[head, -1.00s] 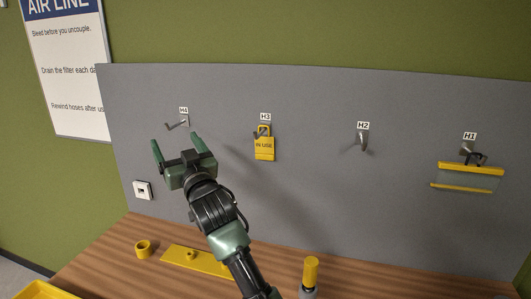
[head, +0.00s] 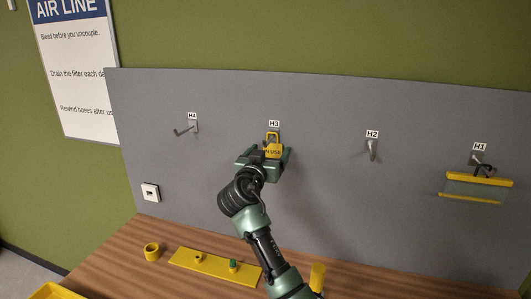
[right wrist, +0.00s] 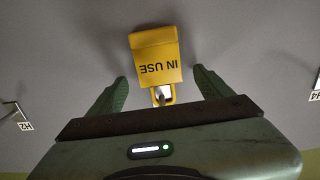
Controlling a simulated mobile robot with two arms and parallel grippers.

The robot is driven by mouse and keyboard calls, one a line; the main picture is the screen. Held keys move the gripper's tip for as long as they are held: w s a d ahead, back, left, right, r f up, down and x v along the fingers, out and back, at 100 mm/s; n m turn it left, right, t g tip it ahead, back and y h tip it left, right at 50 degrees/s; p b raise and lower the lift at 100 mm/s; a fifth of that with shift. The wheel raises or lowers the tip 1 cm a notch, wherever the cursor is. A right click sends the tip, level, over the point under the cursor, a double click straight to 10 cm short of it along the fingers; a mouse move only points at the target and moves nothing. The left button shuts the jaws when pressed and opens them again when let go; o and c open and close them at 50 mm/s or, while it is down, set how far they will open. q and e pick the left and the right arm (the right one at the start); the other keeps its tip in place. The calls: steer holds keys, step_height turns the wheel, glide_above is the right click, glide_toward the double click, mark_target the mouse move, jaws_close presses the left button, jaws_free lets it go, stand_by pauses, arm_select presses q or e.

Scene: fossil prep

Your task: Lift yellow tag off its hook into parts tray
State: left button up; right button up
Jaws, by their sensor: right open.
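The yellow tag (head: 273,149), marked "IN USE", hangs on hook H3 on the grey board. In the right wrist view the tag (right wrist: 155,57) shows upside down, with its shackle on the hook. My right gripper (head: 264,158) is open in front of the tag. In the right wrist view its fingers (right wrist: 160,76) stand to either side of the tag's lower picture end, with gaps and no visible contact. A yellow tray (head: 57,291) shows at the bottom left, mostly cut off. My left gripper is out of view.
Hooks H4 (head: 187,130) and H2 (head: 371,150) are empty. A clear holder with yellow edges (head: 476,190) hangs on H1. On the bench are a yellow ring (head: 152,251), a yellow plate (head: 205,263) and a yellow-topped cylinder (head: 318,275), partly behind my arm.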

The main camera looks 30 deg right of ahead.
steer(key=shift+w+d, duration=0.35)
steer(key=shift+d, duration=0.1)
steer(key=shift+r, duration=0.1)
jaws_close()
